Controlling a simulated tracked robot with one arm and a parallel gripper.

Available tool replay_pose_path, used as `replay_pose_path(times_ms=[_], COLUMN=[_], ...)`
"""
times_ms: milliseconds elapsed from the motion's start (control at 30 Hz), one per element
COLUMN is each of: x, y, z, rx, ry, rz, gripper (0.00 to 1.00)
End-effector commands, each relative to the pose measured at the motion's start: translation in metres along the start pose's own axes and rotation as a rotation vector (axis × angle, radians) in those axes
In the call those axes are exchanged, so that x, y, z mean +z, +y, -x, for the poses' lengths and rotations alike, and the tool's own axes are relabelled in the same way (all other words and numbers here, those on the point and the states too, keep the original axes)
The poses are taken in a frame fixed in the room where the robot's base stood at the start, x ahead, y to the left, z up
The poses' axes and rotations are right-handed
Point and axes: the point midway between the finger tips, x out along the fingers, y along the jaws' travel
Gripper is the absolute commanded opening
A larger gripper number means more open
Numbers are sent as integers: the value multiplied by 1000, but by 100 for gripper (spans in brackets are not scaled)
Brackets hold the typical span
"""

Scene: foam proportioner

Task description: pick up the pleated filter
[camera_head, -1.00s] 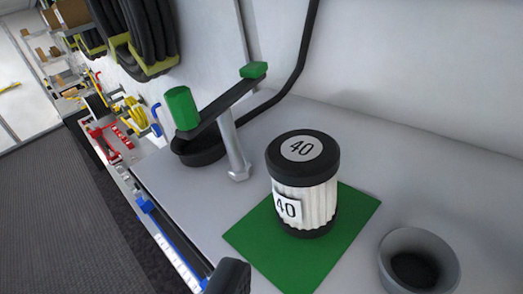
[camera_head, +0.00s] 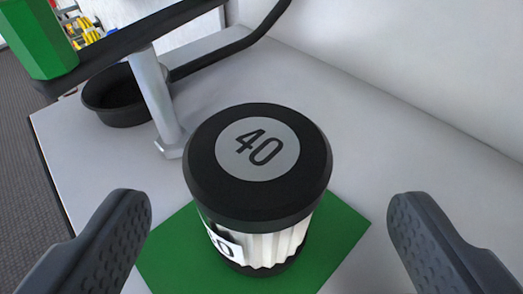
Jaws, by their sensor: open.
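The pleated filter (camera_head: 262,245) stands upright on a green mat (camera_head: 172,262) in the middle of the view. It has white pleats, a black base and a black top cap with a grey disc marked 40. A white tag on its side is partly in view. My gripper (camera_head: 262,222) is open, with one dark finger to the left of the filter and one to the right. There is a visible gap between each finger and the filter, and neither appears to touch it.
A grey metal post (camera_head: 157,97) carries a black bar with a green block (camera_head: 35,38) behind and left of the filter. A black round dish (camera_head: 117,97) and a black hose (camera_head: 235,45) lie behind. A pale wall rises at right; the grey surface right of the mat is clear.

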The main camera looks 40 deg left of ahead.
Motion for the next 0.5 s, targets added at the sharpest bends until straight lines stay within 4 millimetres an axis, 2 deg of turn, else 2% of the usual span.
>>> replay_pose_path(times_ms=[100, 367, 500], x=[0, -2, -5], y=[-1, -2, -5], z=[-16, -32, -52], rx=[-2, -1, -2], ry=[-3, 0, -1], rz=[0, 0, 0], gripper=[80, 80, 80])
